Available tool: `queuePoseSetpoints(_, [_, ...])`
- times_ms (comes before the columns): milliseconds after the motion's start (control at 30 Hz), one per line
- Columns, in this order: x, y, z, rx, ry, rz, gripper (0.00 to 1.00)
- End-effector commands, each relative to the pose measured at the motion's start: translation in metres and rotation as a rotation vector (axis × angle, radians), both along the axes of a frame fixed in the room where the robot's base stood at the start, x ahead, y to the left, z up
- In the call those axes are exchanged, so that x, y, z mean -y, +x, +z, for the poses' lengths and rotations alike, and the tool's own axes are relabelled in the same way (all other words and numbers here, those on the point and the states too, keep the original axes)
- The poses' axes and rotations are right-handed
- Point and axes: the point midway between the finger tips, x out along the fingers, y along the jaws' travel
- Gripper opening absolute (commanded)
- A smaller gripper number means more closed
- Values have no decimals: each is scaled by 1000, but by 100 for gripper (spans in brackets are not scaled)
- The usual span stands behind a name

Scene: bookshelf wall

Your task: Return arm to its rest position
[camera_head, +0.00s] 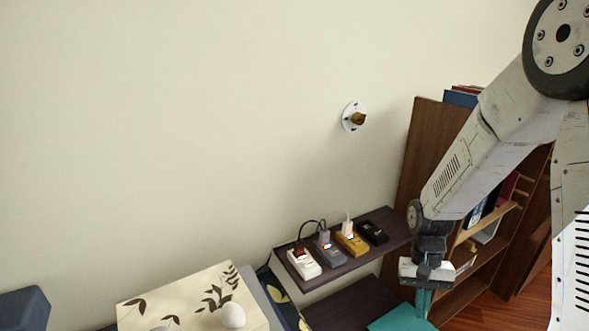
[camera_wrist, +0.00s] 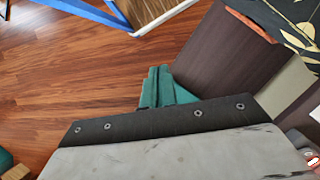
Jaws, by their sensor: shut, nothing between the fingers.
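My gripper (camera_head: 424,300) hangs fingers down at the lower right of the head view, in front of the bookshelf and right of the wall shelf. Its teal fingers are together and hold nothing. They also show in the wrist view (camera_wrist: 157,88), shut above the wooden floor, beside a dark brown panel. My arm comes down from the upper right, bent at the elbow.
A dark wall shelf (camera_head: 342,258) holds a row of switch-like devices, including a yellow one (camera_head: 352,243). A brown bookshelf (camera_head: 417,150) stands behind my arm. A round wall knob (camera_head: 354,117) is above. A teal surface (camera_head: 402,318) lies left of the fingers. Wooden floor (camera_wrist: 70,70) is open.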

Motion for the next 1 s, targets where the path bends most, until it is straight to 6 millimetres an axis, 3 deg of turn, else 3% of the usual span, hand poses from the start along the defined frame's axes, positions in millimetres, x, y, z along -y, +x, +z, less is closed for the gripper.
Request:
queuePoseSetpoints(33, [-2,-8,24,16,8,26,0])
queuePoseSetpoints(100, [-4,-21,53,28,20,64,0])
queuePoseSetpoints(400, [-12,-88,152,111,54,197,0])
queuePoseSetpoints(700, [-18,-155,213,275,47,272,0])
queuePoseSetpoints(1000, [-21,-182,247,477,19,289,0])
